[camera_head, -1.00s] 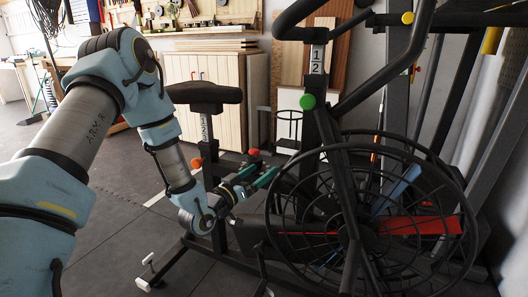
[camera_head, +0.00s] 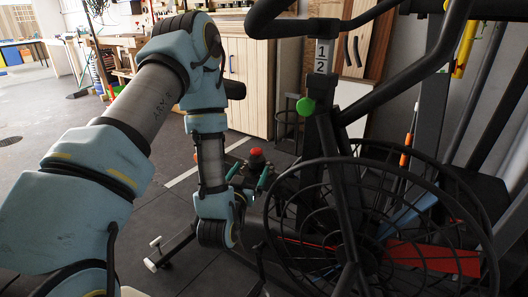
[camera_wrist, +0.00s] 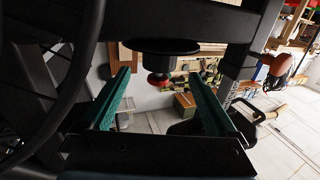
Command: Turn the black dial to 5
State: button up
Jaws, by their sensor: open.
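A black dial (camera_head: 257,161) with a red top sits low on the exercise bike's frame, left of the big wheel. In the wrist view the dial (camera_wrist: 158,62) is a dark round disc with a red part, appearing beyond and between my fingertips. My gripper (camera_head: 251,174) is open, its two green fingers apart and pointing at the dial from the near side. It also shows in the wrist view (camera_wrist: 160,76), with nothing held between the fingers. Contact with the dial cannot be told. No number marks on the dial can be read.
The bike's black caged wheel (camera_head: 385,235) stands close to the right of my gripper. A green knob (camera_head: 306,107) is on the upright post above. Dark floor is open at lower left.

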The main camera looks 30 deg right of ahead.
jog(key=x, duration=0.9)
jog(key=shift+w+d, duration=0.2)
jog(key=shift+d, duration=0.1)
jog(key=c, duration=1.4)
jog(key=shift+o, duration=0.2)
